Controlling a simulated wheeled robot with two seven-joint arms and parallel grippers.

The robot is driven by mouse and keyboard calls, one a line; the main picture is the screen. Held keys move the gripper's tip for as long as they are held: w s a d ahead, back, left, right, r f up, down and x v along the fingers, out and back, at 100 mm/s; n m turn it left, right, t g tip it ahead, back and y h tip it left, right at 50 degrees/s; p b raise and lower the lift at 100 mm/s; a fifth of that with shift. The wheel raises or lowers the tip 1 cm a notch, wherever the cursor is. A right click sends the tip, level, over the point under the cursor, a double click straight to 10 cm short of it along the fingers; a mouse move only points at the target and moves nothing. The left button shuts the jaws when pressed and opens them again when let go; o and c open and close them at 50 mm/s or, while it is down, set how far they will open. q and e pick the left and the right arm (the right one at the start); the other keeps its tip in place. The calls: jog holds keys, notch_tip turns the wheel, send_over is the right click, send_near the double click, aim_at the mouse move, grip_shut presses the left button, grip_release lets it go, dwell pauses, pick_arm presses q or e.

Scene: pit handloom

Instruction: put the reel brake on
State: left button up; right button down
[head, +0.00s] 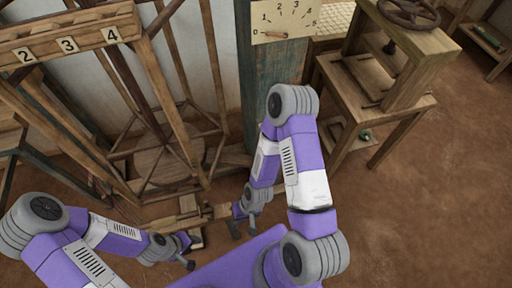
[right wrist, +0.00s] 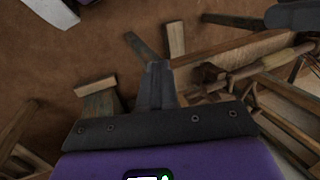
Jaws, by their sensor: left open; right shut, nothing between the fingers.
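The wooden reel (head: 165,160) stands at the left of the head view, an open frame of slats and rods. Low at its foot are short wooden bars and blocks (head: 188,204); which is the brake I cannot tell. My right gripper (head: 234,230) is low beside these pieces, shut and empty. In the right wrist view its closed fingers (right wrist: 157,80) point at the floor among an upright wooden piece (right wrist: 175,40), a dark bar (right wrist: 141,46) and a small block (right wrist: 95,87). My left gripper (head: 190,255) is open and empty, near the floor to the left of the right one.
A dark green post (head: 270,80) carries a numbered dial plate (head: 285,20) with its pointer near 0. A wooden stand (head: 385,75) with a handwheel (head: 408,12) is at the right. A numbered rail (head: 70,45) is at upper left. Bare earth floor (head: 430,190) is clear at lower right.

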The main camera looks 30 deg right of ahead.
jog(key=w+d+f+n+g+h, duration=0.45)
jog(key=w+n+h, duration=0.2)
jog(key=n, duration=0.75)
jog(key=w+d+r+n+t+h, duration=0.4)
jog(key=w+r+h, duration=0.6)
jog(key=w, duration=0.4)
jog(key=d+r+n, duration=0.1)
jog(key=n, duration=0.1)
jog(key=shift+w+d+r+n+h, duration=0.2)
jog(key=shift+w+r+n+h, duration=0.1)
jog(key=shift+r+h, duration=0.1)
jog(key=b+x, duration=0.1)
jog(key=x, duration=0.9)
